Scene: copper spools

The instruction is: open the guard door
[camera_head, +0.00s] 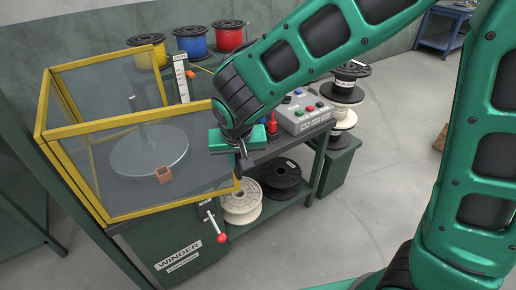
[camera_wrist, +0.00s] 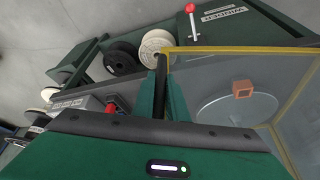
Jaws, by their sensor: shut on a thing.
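The guard door (camera_head: 125,125) is a clear panel in a yellow frame on the front of the winder's guard box. It appears to sit in line with the box; any small gap cannot be told. My gripper (camera_head: 241,150) is at the door's right edge. In the wrist view the gripper (camera_wrist: 162,90) is shut on a dark upright bar, the door handle (camera_wrist: 160,75), beside the yellow frame (camera_wrist: 230,49). Behind the clear panel are a grey disc (camera_head: 150,150) with a post and a small copper-coloured square piece (camera_head: 164,175).
A red-knobbed lever (camera_head: 222,237) sticks out below the door. A grey button box (camera_head: 303,115) stands on the bench to the right. White (camera_head: 241,205) and black (camera_head: 280,180) spools lie on the shelf below. Coloured spools (camera_head: 191,42) stand behind. Open floor lies to the right.

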